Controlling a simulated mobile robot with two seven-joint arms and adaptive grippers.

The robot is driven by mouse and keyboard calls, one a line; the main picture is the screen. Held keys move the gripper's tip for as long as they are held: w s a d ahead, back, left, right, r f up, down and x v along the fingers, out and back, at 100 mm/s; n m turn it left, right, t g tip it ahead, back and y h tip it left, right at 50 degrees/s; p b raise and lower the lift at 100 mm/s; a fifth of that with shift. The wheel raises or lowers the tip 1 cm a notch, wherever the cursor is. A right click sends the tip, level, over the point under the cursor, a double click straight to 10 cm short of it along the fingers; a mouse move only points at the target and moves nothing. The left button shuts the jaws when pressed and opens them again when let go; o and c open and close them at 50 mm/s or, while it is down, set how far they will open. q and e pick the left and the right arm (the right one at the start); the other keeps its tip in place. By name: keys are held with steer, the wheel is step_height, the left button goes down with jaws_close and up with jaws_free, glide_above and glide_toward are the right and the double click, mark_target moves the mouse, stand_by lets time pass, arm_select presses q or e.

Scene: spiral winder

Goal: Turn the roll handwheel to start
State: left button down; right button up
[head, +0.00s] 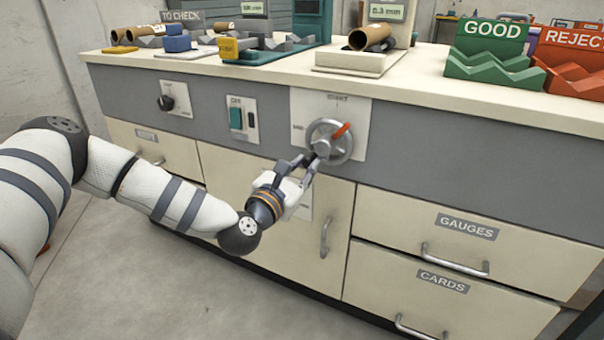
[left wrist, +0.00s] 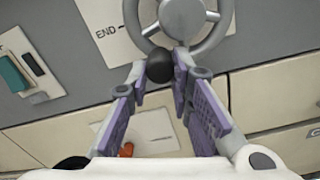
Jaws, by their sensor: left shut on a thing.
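The roll handwheel (head: 347,154) is a grey spoked wheel on a pale plate (head: 359,109) on the grey front of the bench. The plate reads START at the top and END at the left. An orange-red mark (head: 341,131) sits on the wheel's upper right. My left gripper (head: 311,161) reaches in from the lower left. In the left wrist view its purple-padded fingers (left wrist: 161,70) are shut on a black ball knob (left wrist: 160,66) at the wheel's rim (left wrist: 212,38). The fingers hide part of the lower wheel. My right gripper is out of view.
Left of the wheel are a green switch (head: 236,119) and a black rotary knob (head: 166,103). Below are a cupboard door handle (head: 325,237) and the GAUGES (head: 467,227) and CARDS (head: 443,281) drawers. Green GOOD (head: 492,49) and red REJECT (head: 572,61) racks stand on the bench top.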

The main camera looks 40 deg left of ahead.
arm_select(q)
steer(key=shift+w+d+f+n+b, duration=0.2)
steer(key=shift+d+n+b, duration=0.35)
steer(key=shift+n+b, duration=0.65)
steer(key=shift+w+d+f+n+b, duration=0.15)
steer(key=shift+d+n+b, duration=0.35)
steer(key=shift+n+b, duration=0.7)
steer(key=shift+w+d+f+n+b, duration=0.15)
steer(key=shift+d+n+b, duration=0.6)
steer(key=shift+n, duration=0.75)
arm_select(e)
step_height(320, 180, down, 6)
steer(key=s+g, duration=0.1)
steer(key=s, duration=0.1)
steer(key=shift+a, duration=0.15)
arm_select(q)
steer(key=shift+s+a, duration=0.1)
steer(key=shift+a, duration=0.05)
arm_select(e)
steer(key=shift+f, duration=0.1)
arm_select(q)
steer(key=c, duration=1.4)
jaws_free()
steer(key=shift+c, duration=0.2)
glide_toward(327, 165)
steer(key=shift+v, duration=1.15)
